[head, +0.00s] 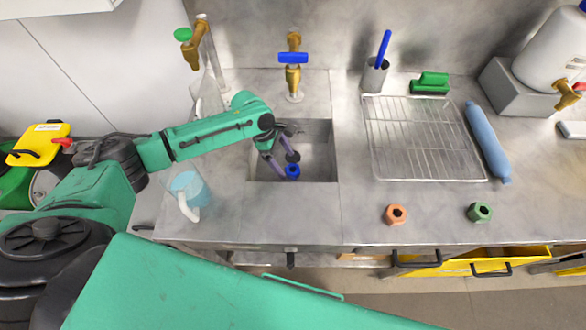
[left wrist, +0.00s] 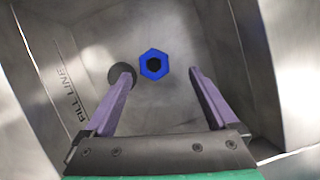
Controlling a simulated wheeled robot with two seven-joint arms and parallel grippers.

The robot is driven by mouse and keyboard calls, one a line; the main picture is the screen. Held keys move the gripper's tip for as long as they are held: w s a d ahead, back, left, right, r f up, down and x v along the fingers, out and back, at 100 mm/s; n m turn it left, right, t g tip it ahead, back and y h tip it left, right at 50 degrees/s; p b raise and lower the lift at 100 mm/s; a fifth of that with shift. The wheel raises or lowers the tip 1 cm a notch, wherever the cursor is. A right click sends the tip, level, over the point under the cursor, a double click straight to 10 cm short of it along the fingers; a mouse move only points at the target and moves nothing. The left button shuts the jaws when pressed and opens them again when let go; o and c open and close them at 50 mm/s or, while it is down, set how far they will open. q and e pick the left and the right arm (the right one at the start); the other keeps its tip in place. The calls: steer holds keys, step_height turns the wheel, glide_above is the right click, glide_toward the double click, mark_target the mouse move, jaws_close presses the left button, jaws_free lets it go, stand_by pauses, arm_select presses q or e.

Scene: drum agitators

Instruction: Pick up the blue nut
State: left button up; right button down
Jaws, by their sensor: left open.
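The blue nut (head: 293,171) lies on the floor of the sink basin (head: 318,160) in the head view. In the left wrist view the blue nut (left wrist: 154,55) is a hexagonal ring with a dark hole, seen beyond and between the fingertips. My left gripper (head: 281,164) reaches down into the basin, and its purple fingers are open. In the left wrist view the left gripper (left wrist: 160,75) is empty, its fingers spread to either side of the nut's line. I cannot tell the exact gap to the nut. My right gripper is not in view.
An orange nut (head: 396,214) and a green nut (head: 479,212) lie on the counter to the right. A wire rack (head: 420,138) and a blue cylinder (head: 488,142) are behind them. A brass tap (head: 293,75) stands behind the basin. Basin walls surround my gripper closely.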

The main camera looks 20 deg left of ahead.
mark_target(293, 168)
arm_select(q)
steer(key=x, duration=0.2)
steer(key=w+x, duration=0.1)
steer(key=x, duration=0.1)
steer(key=shift+f, duration=0.4)
steer(key=shift+d+f, duration=0.2)
steer(key=shift+f, duration=0.05)
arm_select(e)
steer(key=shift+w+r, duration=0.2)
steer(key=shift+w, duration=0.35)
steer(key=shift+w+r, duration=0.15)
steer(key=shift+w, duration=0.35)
arm_select(q)
jaws_close()
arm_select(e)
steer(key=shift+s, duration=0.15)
arm_select(q)
steer(key=shift+r, duration=0.1)
